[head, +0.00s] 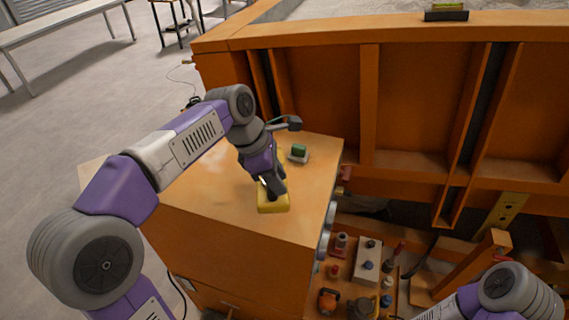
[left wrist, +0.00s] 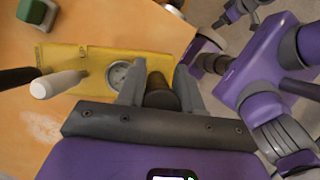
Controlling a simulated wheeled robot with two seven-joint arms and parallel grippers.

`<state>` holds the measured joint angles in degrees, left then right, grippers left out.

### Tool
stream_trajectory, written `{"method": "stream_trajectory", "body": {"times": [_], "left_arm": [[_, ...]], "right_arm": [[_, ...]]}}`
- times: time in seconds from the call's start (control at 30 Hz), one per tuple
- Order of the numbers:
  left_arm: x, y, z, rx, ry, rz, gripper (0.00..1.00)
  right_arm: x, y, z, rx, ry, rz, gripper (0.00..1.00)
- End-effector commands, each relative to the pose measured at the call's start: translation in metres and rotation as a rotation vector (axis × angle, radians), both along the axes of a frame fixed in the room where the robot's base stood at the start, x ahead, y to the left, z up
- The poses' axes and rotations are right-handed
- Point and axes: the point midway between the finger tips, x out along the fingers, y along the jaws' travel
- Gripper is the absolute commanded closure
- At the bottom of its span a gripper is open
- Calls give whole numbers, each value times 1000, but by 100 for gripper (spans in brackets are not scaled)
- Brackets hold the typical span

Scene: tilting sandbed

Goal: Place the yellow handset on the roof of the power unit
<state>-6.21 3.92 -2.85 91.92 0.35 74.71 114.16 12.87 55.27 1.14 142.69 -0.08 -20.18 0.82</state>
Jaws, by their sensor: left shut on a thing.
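The yellow handset (head: 273,205) is flat and level, at the roof of the orange power unit (head: 215,205), near the roof's right side. I cannot tell whether it touches the roof or is just above it. In the left wrist view the handset (left wrist: 95,65) shows a round gauge, a white lever and a black lever. My left gripper (head: 274,188) comes down on it from above. Its fingers (left wrist: 160,92) are shut around a dark upright grip on the handset.
A small green-topped object (head: 299,152) sits on the roof behind the handset. The large orange sandbed (head: 310,75) rises behind. Below right is a panel of knobs and switches (head: 366,262). The left part of the roof is clear.

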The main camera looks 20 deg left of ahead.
Motion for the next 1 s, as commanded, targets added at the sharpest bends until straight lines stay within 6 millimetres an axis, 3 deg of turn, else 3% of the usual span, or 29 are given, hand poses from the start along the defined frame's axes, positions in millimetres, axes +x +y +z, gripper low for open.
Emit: {"method": "stream_trajectory", "body": {"times": [0.33,0.7,1.0], "left_arm": [[0,0,-25,0,-2,0,100],[0,0,-63,0,-4,-1,100],[0,0,-66,0,-4,-1,100]], "right_arm": [[0,0,-19,0,1,0,44],[0,0,-60,0,0,0,44],[0,0,-64,0,0,0,44]]}}
